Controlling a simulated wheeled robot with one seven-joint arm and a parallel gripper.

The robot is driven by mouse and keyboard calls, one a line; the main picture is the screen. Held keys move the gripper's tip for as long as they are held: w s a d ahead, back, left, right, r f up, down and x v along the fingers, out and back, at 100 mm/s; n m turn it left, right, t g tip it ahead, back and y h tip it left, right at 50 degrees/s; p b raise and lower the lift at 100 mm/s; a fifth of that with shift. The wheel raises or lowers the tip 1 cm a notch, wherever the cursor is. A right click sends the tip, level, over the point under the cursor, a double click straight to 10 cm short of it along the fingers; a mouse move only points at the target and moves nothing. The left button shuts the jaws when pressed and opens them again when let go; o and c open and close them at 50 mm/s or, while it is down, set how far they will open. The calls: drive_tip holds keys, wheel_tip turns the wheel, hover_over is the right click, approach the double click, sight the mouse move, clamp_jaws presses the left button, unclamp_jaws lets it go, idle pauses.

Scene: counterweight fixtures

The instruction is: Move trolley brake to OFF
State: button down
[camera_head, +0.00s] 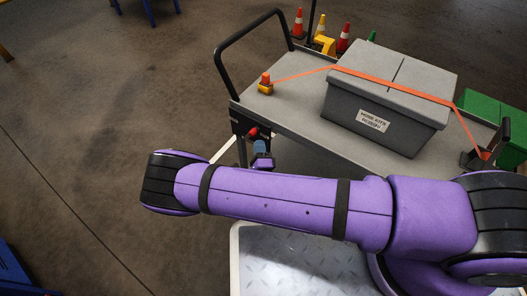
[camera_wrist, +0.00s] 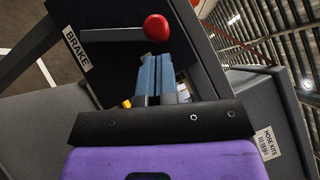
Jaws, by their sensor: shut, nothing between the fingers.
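The trolley (camera_head: 292,112) is a grey flat cart with a black push handle. Its brake is a dark lever with a red knob (camera_head: 252,133), low at the near left corner. In the wrist view the red knob (camera_wrist: 157,28) ends a short dark bar beside a white BRAKE label (camera_wrist: 77,50) on a black plate. My gripper (camera_head: 259,146) is beside the knob. In the wrist view its blue fingers (camera_wrist: 155,60) are together and empty, with tips just below the knob. I cannot tell whether they touch it. No ON or OFF mark is readable.
A grey lidded box (camera_head: 390,95) sits on the trolley under an orange strap (camera_head: 390,82). My purple arm crosses the foreground. The floor (camera_head: 90,110) at left is mostly clear.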

sight(251, 133)
drive_tip(key=shift+w+a+r, duration=0.3)
drive_tip(key=shift+w+a, duration=0.1)
drive_tip(key=shift+w, duration=0.15)
drive_tip(key=shift+w+a+r+n+g, duration=0.2)
drive_tip(key=shift+a+r+n+g, duration=0.1)
drive_tip(key=shift+r+n+g, duration=0.15)
drive_tip(key=shift+w+a+r+n+g+y, duration=0.3)
drive_tip(key=shift+w+a+r+n+g, duration=0.2)
drive_tip(key=shift+n, duration=0.35)
drive_tip(key=w+a+r+n+g+h, duration=0.1)
drive_tip(key=w+a+n+g, duration=0.4)
drive_tip(key=a, duration=0.1)
drive_tip(key=shift+a+r+h, duration=0.25)
drive_tip(key=shift+a+h, duration=0.1)
drive_tip(key=shift+h, duration=0.05)
drive_tip(key=shift+w, duration=0.1)
drive_tip(key=shift+r, duration=0.1)
idle(0.4)
